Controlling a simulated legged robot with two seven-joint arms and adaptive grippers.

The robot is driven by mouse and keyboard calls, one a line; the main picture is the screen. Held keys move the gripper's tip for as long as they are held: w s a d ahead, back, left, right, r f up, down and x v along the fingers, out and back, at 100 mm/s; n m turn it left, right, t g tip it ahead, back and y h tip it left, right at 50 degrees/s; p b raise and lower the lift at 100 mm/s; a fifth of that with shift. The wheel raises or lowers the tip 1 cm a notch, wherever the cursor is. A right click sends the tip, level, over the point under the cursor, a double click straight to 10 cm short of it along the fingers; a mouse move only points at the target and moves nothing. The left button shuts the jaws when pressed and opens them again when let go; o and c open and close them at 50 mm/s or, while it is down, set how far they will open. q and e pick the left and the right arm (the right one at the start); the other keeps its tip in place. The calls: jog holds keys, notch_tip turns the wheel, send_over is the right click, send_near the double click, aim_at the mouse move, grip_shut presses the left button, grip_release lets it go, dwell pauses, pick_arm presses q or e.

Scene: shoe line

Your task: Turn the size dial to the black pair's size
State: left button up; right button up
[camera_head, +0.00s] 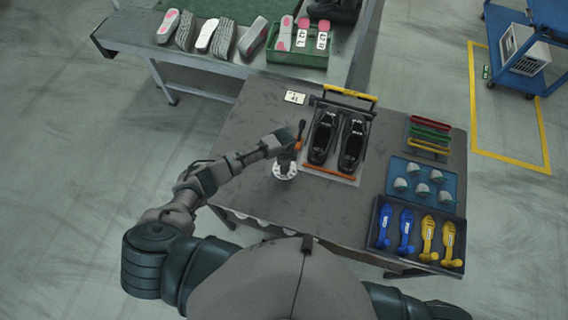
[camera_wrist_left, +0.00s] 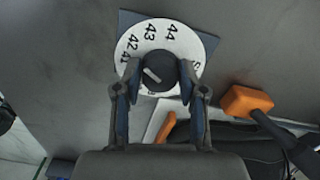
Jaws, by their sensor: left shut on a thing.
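The size dial (camera_head: 285,170) is a white disc near the left edge of the work table. In the left wrist view, the dial (camera_wrist_left: 158,27) shows printed sizes including 42, 43 and 44; others are partly hidden. My left gripper (camera_wrist_left: 160,75) is shut on its dark round knob (camera_wrist_left: 158,65), one finger on each side. The knob's pale mark runs from upper left to lower right; I cannot tell which end points. The black pair (camera_head: 323,137) stands upright side by side, right of the dial. Its size is not readable. My right gripper is out of view.
A small card (camera_head: 295,97) lies behind the dial, its print too small to read. An orange-headed tool (camera_wrist_left: 246,101) is close to my left gripper. Trays with blue and yellow shoe forms (camera_head: 406,231) and grey pieces stand at right. The table's front middle is clear.

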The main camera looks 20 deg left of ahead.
pick_arm(q)
jog(key=shift+s+d+f, duration=0.15)
dwell(0.4)
jog(key=o, duration=1.1)
jog(key=shift+c, duration=0.2)
jog(key=shift+o, duration=0.4)
jog(key=shift+w, duration=0.2)
notch_tip(320, 180, up, 12)
jog(key=shift+d, duration=0.1)
